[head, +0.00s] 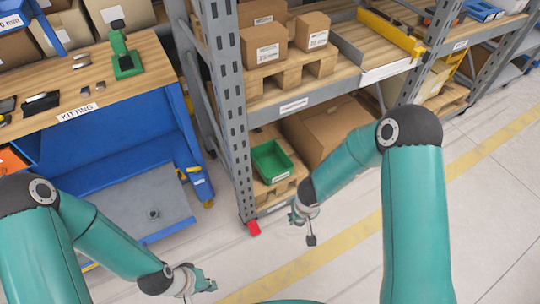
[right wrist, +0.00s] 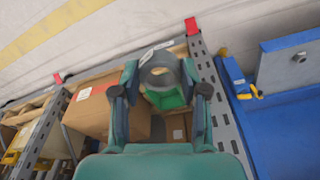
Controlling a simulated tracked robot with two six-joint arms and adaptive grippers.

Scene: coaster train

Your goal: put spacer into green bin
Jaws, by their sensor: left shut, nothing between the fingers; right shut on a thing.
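The green bin (head: 270,162) stands on the low shelf of the grey rack, its open top facing up and a label on its front. My right gripper (head: 305,222) is in front of that shelf, to the right of and nearer than the bin. In the right wrist view it is shut on a grey, round spacer (right wrist: 160,73), held between the two fingers. Part of the green bin (right wrist: 168,98) shows behind the spacer, which covers much of it. The spacer is apart from the bin in the head view. My left gripper (head: 205,284) is shut and empty, low over the floor.
The rack's grey upright (head: 233,120) with a red foot stands just left of the bin. A large cardboard box (head: 325,128) fills the shelf to its right. The kitting bench (head: 85,85) with a blue cabinet is at the left. The floor in front is clear.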

